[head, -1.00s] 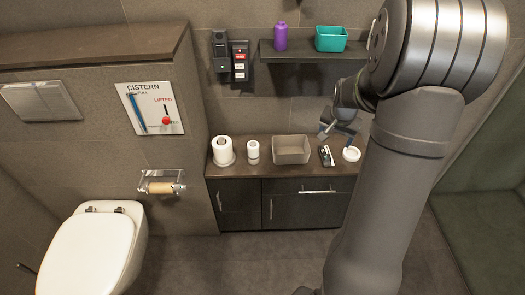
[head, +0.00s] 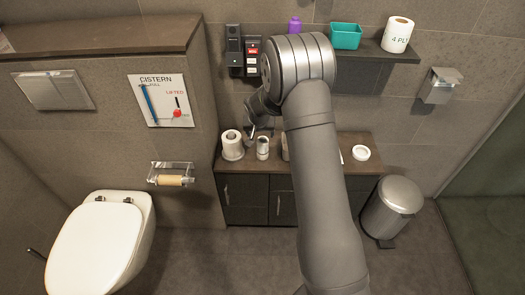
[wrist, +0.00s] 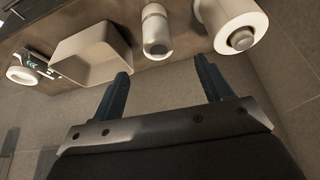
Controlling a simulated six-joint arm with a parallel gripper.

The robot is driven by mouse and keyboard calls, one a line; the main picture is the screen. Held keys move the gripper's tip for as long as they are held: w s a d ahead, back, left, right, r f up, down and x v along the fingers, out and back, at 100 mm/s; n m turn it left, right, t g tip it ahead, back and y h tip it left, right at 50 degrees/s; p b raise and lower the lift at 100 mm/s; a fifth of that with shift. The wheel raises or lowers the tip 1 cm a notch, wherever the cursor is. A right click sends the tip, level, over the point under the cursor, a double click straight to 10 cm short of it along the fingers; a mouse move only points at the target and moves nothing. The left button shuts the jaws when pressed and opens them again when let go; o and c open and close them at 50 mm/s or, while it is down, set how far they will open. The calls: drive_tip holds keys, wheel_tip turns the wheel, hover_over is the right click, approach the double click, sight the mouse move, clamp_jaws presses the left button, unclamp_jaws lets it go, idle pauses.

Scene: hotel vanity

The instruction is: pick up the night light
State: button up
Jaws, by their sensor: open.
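No thing is plainly marked as the night light. The likeliest is a small white upright cylinder with a grey band (head: 262,148) on the vanity top, but I cannot be sure. It also shows in the wrist view (wrist: 156,32), upper middle, beyond the gap between my fingers. My gripper (wrist: 162,68) is open and empty, its two dark fingers apart and not visibly touching anything. In the head view my gripper (head: 251,132) is above the vanity near the white cylinder and the paper roll, partly hidden by my own arm.
A white roll (wrist: 235,20) stands close beside the cylinder. A beige box (wrist: 88,52) is on its other side. A white round dish (head: 361,153) lies farther right. Wall devices (head: 252,55) and a shelf (head: 372,50) with a green tub (head: 345,36) are above. A bin (head: 393,206) stands right.

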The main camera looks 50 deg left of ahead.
sight(262, 141)
drive_tip(key=x, duration=1.2)
drive_tip(key=shift+w+f, duration=0.25)
drive_tip(key=shift+w, duration=0.05)
drive_tip(key=shift+c, duration=0.2)
drive_tip(key=c, duration=1.2)
drive_tip(key=shift+r, duration=0.2)
